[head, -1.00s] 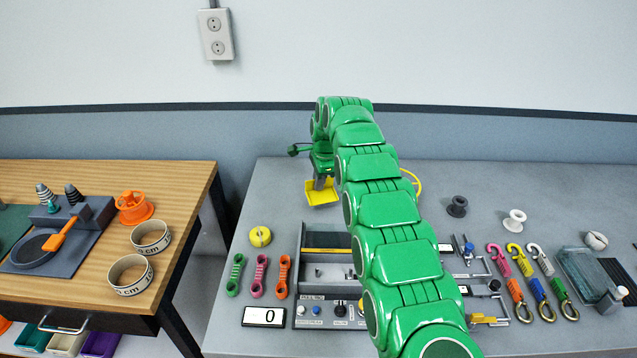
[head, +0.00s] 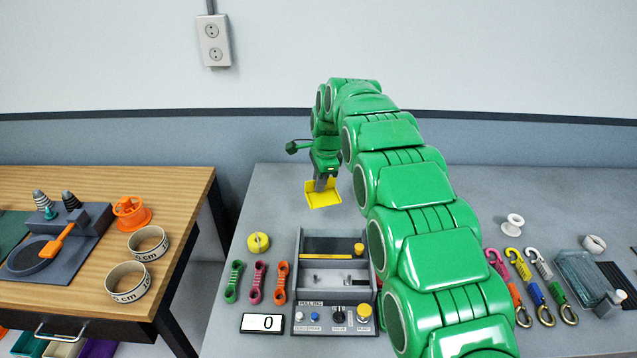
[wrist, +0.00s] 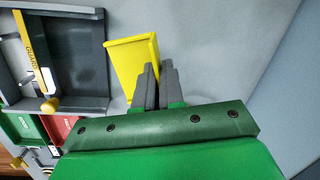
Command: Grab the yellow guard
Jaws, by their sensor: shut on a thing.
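The yellow guard (head: 322,196) is a bright yellow angled piece in the head view, behind the grey machine box. My gripper (head: 322,183) is shut on it from above, with the grey fingers at its upper edge. In the wrist view the guard (wrist: 132,60) stands out beyond the fingertips of my gripper (wrist: 150,72). Part of the guard is hidden behind the fingers. I cannot tell for sure whether it touches the table.
The grey machine box (head: 300,275) with knobs stands in front of the guard. A yellow roll (head: 258,242) and several coloured straps (head: 257,282) lie left of it. A wooden table (head: 190,190) is further left. My arm hides the table's middle right. Clear surface surrounds the guard.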

